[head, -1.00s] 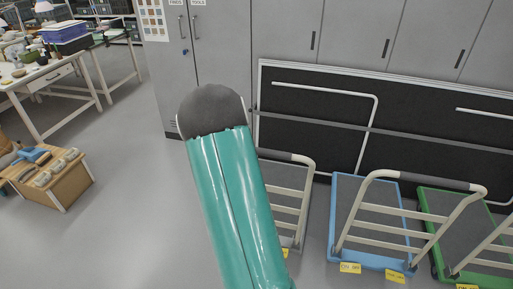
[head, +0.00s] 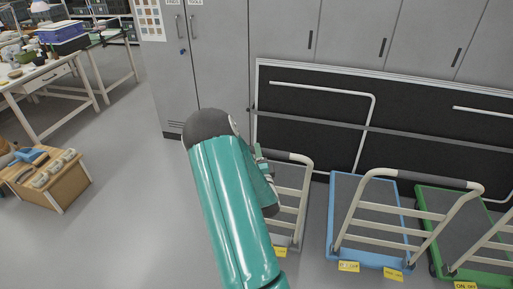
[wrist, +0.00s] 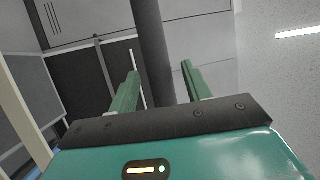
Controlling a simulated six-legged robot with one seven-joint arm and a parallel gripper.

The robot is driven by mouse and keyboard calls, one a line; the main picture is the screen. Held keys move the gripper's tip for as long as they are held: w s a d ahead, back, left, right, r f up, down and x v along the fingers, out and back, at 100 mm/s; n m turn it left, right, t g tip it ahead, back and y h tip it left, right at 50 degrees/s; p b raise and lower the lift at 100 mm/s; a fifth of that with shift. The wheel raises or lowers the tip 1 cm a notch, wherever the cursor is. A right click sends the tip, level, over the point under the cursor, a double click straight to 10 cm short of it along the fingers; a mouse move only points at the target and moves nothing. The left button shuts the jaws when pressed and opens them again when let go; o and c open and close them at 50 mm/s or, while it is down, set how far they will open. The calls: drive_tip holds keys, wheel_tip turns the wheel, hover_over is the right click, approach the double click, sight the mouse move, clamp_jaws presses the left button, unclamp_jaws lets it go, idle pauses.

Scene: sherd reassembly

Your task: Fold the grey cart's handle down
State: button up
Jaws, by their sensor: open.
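The grey cart (head: 286,178) stands in front of the black panel, its left part hidden behind my arm in the head view. Its handle (head: 291,156) is upright, a cream tube frame with rungs and a dark grip along the top. My gripper (head: 262,160) is at the left end of this top bar, partly hidden by my arm. In the wrist view my gripper (wrist: 158,88) is open, its two green fingers apart. A dark bar, which looks like the handle's grip (wrist: 152,45), runs between them. I cannot tell whether either finger touches it.
A blue cart (head: 341,215) and a green cart (head: 433,215) stand to the right, handles upright. Grey cabinets (head: 350,35) and a black panel (head: 320,105) are behind.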

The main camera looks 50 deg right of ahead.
drive_tip(key=x, duration=0.4)
drive_tip(key=shift+w, duration=0.1)
clamp_jaws()
